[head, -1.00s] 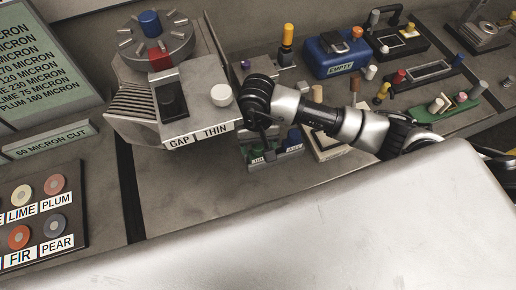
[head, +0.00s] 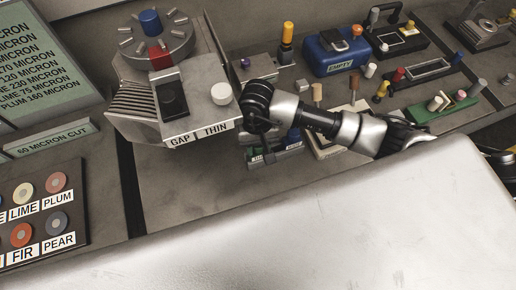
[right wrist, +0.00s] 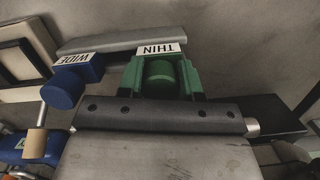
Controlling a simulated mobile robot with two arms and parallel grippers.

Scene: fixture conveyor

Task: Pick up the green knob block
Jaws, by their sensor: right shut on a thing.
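The green knob block (right wrist: 160,72), with a round green knob and a THIN label, fills the upper middle of the right wrist view. My right gripper (right wrist: 160,88) is shut on it. A blue block (right wrist: 78,76) labelled WIDE stands just left of it, and both are by a grey holder bar (right wrist: 120,40). In the head view my right gripper (head: 268,150) reaches down at this small holder. My wrist hides most of the green block there; the blue block (head: 293,137) shows beside it. I cannot tell whether the green block is lifted. My left gripper is not in view.
The grey machine (head: 190,100) labelled GAP THIN stands close left of my right wrist. A blue box (head: 335,55) marked EMPTY and a green tray (head: 440,108) lie to the right. The bench in front of the holder is clear.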

